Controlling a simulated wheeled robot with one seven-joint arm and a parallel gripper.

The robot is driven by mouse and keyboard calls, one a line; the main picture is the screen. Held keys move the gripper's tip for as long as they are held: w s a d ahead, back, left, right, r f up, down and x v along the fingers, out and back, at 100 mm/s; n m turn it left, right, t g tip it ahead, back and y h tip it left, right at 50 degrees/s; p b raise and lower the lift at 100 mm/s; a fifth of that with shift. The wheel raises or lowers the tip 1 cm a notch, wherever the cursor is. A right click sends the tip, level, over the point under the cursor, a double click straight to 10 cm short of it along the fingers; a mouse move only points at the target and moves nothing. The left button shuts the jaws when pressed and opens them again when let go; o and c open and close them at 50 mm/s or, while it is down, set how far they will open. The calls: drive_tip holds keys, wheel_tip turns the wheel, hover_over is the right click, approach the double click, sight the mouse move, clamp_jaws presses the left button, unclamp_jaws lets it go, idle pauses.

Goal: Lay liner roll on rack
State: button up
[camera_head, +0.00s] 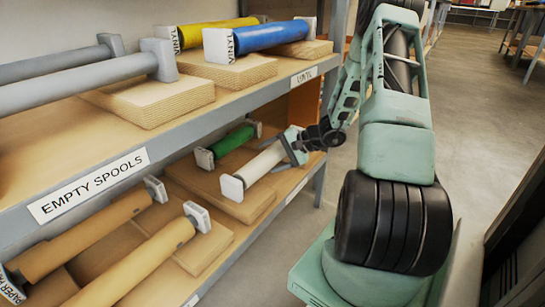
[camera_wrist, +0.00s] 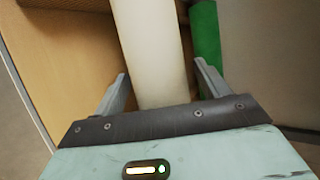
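The liner roll looks to be the white roll (camera_head: 262,163) with white end caps on the lower shelf of the rack (camera_head: 245,95). It lies on a wooden block (camera_head: 215,185) beside a green roll. In the wrist view the white roll (camera_wrist: 153,50) runs up from between my fingers. My gripper (camera_head: 290,148) is at the roll's far right end. In the wrist view my gripper (camera_wrist: 166,85) has its fingers apart, one on each side of the roll, with visible gaps. The far end of the roll is partly hidden by my gripper.
A green roll (camera_head: 232,140) lies close behind; it also shows in the wrist view (camera_wrist: 206,45). Brown paper rolls (camera_head: 140,265) lie nearer on the lower shelf. Blue (camera_head: 270,36) and yellow (camera_head: 215,31) vinyl rolls and grey spools (camera_head: 80,80) are above. The floor at right is clear.

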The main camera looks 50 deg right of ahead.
drive_tip(key=shift+r, duration=0.1)
drive_tip(key=shift+r, duration=0.2)
drive_tip(key=p+v, duration=0.5)
drive_tip(key=v, duration=0.7)
drive_tip(key=shift+p, duration=0.35)
drive_tip(key=shift+f, duration=0.1)
